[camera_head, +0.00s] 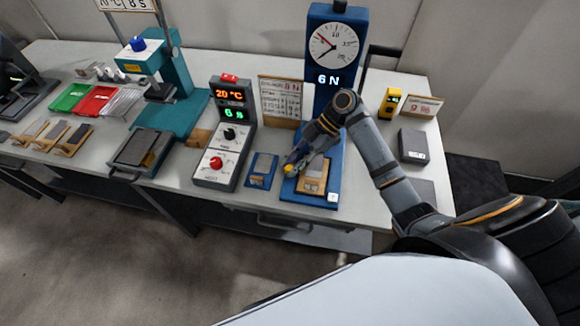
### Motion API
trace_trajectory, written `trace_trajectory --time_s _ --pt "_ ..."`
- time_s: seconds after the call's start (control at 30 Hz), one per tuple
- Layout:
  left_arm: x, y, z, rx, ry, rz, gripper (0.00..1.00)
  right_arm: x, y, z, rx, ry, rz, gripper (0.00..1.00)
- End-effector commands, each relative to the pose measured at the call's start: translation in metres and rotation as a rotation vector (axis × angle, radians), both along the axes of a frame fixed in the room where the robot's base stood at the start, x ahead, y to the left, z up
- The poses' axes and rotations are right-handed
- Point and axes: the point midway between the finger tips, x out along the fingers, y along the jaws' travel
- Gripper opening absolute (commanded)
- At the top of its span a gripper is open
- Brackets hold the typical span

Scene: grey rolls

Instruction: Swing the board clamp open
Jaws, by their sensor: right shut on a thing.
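A blue test stand with a round dial (334,44) and a "6 N" readout stands at the right of the bench. On its blue base (327,199) lies a tan wooden board (312,179). My right gripper (294,166) reaches down from the right to the left side of this board. It is shut on a small part there with a yellow tip, which looks like the board clamp (289,171). The gripper and wrist hide much of the clamp, so its exact angle cannot be told. My left gripper is not in view.
A grey box (413,146) and yellow meter (390,103) are at right. A teal press (160,75) and trays (97,101) fill the left.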

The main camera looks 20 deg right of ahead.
Motion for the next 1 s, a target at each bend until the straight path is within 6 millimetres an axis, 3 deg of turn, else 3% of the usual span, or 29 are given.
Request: trace_trajectory --time_s 0.2,0.73,0.77,0.9,1.0 --pt "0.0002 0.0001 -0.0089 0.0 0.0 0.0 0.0 -0.0012 -0.0026 -0.0015 -0.001 0.001 0.064 0.0" --pt "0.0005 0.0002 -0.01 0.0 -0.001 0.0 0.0 -0.002 -0.0036 -0.0005 -0.001 0.002 0.087 0.0" --pt "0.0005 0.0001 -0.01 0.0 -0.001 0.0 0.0 -0.002 -0.0037 -0.0006 -0.001 0.002 0.087 0.25" --pt "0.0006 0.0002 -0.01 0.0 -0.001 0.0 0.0 -0.002 -0.0036 -0.0005 -0.001 0.002 0.087 0.44" --pt "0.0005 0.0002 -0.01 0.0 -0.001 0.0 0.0 -0.0019 -0.0036 -0.0005 -0.001 0.001 0.086 0.47"
